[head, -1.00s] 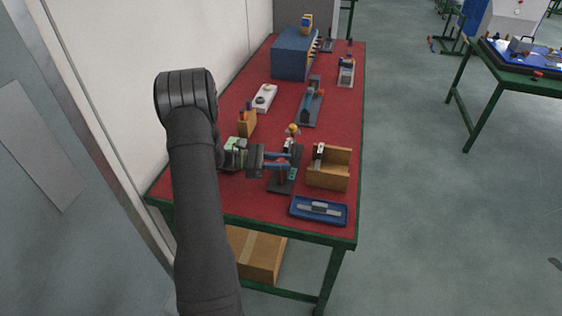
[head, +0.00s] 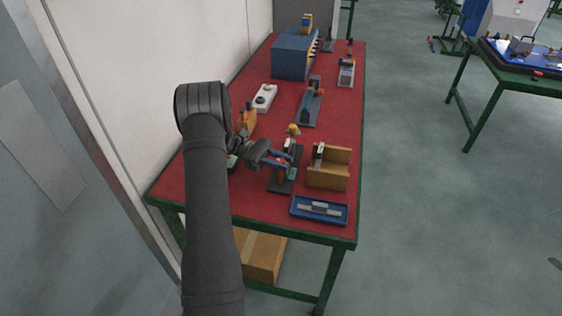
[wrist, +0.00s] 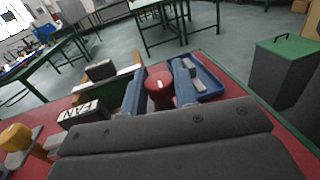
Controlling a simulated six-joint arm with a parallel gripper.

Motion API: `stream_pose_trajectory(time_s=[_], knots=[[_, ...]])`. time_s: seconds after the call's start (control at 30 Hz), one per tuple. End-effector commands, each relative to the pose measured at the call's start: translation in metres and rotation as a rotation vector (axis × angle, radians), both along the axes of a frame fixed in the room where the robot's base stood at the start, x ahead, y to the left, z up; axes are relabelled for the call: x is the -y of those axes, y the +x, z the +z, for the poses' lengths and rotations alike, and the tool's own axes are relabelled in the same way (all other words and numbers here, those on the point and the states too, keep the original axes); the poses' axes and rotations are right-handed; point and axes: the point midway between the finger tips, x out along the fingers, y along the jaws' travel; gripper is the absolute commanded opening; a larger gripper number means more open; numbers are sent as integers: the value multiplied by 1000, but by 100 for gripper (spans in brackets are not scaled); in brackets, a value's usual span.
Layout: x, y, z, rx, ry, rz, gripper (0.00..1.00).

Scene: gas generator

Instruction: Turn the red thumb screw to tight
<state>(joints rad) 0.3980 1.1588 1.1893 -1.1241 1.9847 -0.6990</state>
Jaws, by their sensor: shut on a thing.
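The red thumb screw (wrist: 160,88) shows in the wrist view as a red knob with a small white mark on its top. My gripper (wrist: 158,78) is shut on it, with one blue finger on either side. In the head view my gripper (head: 281,161) reaches from the left to the small fixture on a dark base plate (head: 283,184). There the screw is mostly hidden by the fingers and too small to make out. How tight the screw is cannot be told.
A wooden box (head: 328,181) stands close to the right of the fixture. A blue tray (head: 319,210) lies near the table's front edge. A yellow-topped part (head: 293,129) stands just behind my gripper. A grey-blue fixture (head: 311,107) is farther back on the red tabletop.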

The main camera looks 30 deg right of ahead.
Motion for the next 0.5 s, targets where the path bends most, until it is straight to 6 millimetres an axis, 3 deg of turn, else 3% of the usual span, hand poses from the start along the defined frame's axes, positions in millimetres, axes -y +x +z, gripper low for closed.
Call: stream_pose_trajectory(time_s=[0.17, 0.2, 0.3, 0.5], knots=[[0, 0, 0, 1, -1, 0, 4], [0, 0, 0, 1, -1, 0, 29], [0, 0, 0, 1, -1, 0, 47], [0, 0, 0, 1, -1, 1, 47]])
